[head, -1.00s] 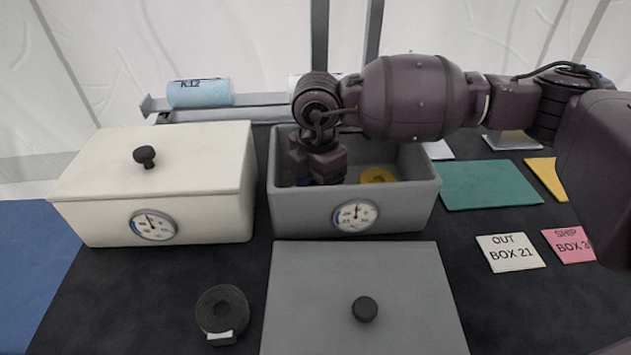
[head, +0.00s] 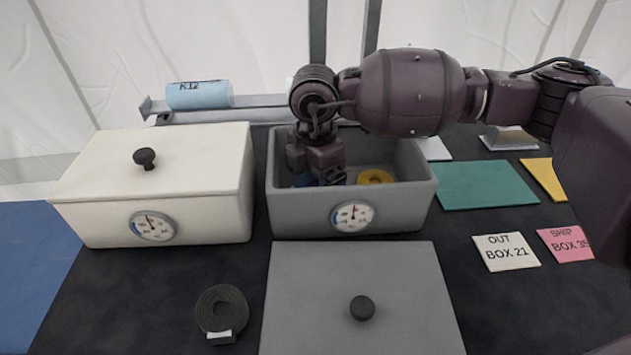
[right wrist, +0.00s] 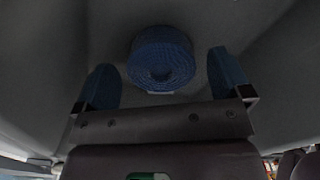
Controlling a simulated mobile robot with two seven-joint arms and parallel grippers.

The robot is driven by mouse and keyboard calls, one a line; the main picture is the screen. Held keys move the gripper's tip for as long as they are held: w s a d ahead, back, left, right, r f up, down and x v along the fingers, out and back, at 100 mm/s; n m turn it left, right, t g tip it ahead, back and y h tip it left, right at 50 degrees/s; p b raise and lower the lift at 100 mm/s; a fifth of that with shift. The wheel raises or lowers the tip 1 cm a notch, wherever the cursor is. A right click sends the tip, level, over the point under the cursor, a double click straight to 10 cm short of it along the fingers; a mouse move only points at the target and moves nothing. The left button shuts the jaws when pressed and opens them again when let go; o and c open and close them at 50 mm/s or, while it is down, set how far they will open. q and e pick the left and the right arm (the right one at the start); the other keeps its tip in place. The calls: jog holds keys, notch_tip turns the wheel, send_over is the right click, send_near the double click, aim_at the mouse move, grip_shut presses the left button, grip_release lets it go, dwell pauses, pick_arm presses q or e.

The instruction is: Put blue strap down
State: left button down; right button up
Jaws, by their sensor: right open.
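The blue strap (right wrist: 161,60) is a rolled coil. In the right wrist view it lies on the grey floor of the open grey box, between the two blue fingertips and apart from both. My right gripper (right wrist: 168,80) is open and reaches down into the left part of the grey box (head: 350,211). In the head view a little blue (head: 306,179) shows beside the gripper (head: 325,181); I cannot tell there whether it is strap or fingertip. My left gripper is in neither view.
A yellow coil (head: 375,177) lies in the grey box, right of my gripper. The grey lid (head: 362,275) lies in front, with a black coil (head: 221,310) left of it. A closed white box (head: 150,190) stands left. A green mat (head: 487,184) lies right.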

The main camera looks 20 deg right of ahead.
aim_at(315, 183)
notch_tip(315, 183, up, 11)
jog(key=p, duration=0.2)
dwell(0.5)
